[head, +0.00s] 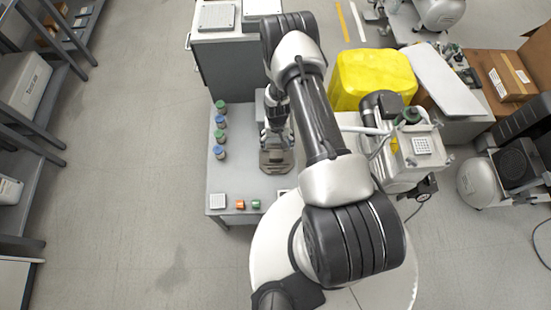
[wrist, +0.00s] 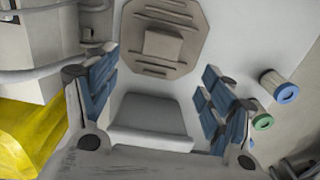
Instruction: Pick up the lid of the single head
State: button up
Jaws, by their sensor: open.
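My gripper (head: 276,140) hangs over the white table, pointing down. In the wrist view its two blue-padded fingers (wrist: 163,103) stand wide apart, open. A beige-brown octagonal plate with a raised square middle, which looks like the lid (wrist: 163,42), lies flat beyond the fingertips. It also shows in the head view as a brownish piece (head: 277,163) just below the gripper, partly hidden by it. A smooth grey block (wrist: 150,113) shows between the fingers; I cannot tell what it is or whether anything touches it.
Several blue- and green-capped bottles (head: 220,136) line the table's left side. Small orange and green pieces (head: 247,204) and a white pad (head: 218,201) lie near its front edge. A yellow container (head: 370,78) stands right of the arm. Open floor lies left of the table.

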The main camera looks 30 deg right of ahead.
aim_at(276, 154)
notch_tip(276, 154, down, 6)
jog(key=shift+b, duration=0.9)
jog(key=f+b, duration=0.1)
jog(key=f, duration=0.2)
jog(key=f+b, duration=0.1)
jog(key=f, duration=0.1)
jog(key=shift+s+a+f+b, duration=0.1)
jog(key=shift+a+f+b, duration=0.05)
jog(key=shift+a+b, duration=0.15)
jog(key=shift+d, duration=0.1)
jog(key=shift+c, duration=0.6)
jog(key=c, duration=1.6)
jog(key=shift+o, duration=0.2)
jog(key=shift+r, duration=0.2)
